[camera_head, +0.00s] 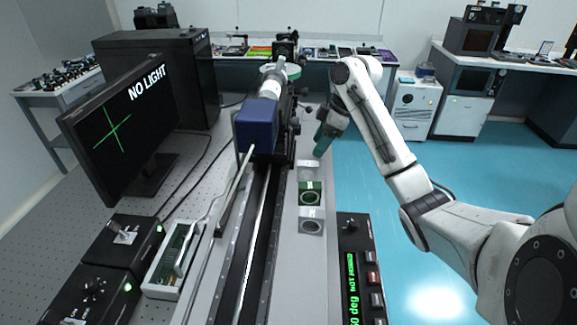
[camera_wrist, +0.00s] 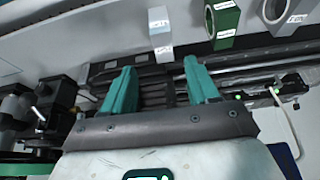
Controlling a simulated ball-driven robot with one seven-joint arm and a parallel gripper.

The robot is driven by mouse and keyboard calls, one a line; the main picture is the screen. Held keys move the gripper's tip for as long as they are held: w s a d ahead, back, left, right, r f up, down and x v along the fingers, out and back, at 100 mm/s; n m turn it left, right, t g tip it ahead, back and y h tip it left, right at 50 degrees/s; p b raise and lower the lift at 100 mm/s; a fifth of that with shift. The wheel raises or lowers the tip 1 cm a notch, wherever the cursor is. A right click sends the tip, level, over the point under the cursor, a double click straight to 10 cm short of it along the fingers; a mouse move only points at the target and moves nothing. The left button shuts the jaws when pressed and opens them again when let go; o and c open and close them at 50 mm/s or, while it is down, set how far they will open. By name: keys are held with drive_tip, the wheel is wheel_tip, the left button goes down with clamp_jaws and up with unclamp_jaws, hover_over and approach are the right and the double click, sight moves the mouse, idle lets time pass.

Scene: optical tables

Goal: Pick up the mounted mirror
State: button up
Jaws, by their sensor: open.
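Three small labelled optic pieces stand in a row on the light strip beside the dark rail. The farthest is a pale block (camera_head: 308,170), then a green ring mount (camera_head: 311,192), then a grey ring mount (camera_head: 311,220). I cannot read the labels or tell which is the mounted mirror. My gripper (camera_head: 321,146) hangs just beyond the pale block. In the wrist view my gripper (camera_wrist: 159,72) is open, with nothing between its teal fingers. The pale block (camera_wrist: 159,32) lies beyond the fingertips there, with the green mount (camera_wrist: 222,18) and grey mount (camera_wrist: 283,12) to its right.
A blue box (camera_head: 257,124) sits over the dark rail (camera_head: 252,245), left of the row. A black control console (camera_head: 360,270) with green digits stands in front right. A monitor (camera_head: 125,125) reading "NO LIGHT" is at left. Open blue floor (camera_head: 385,185) lies right of the table.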

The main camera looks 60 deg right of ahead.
sight(309, 163)
drive_tip(key=shift+w+f, duration=0.3)
drive_tip(key=x, duration=0.5)
drive_tip(key=shift+a+p, duration=0.1)
drive_tip(key=shift+p, duration=0.25)
drive_tip(key=shift+s+p+x, duration=0.2)
drive_tip(key=shift+p+x, duration=0.15)
drive_tip(key=shift+x, duration=0.95)
drive_tip(key=shift+s+p+x, duration=0.15)
drive_tip(key=shift+p+x, duration=0.15)
drive_tip(key=shift+x, duration=0.95)
drive_tip(key=shift+a+f, duration=0.15)
clamp_jaws()
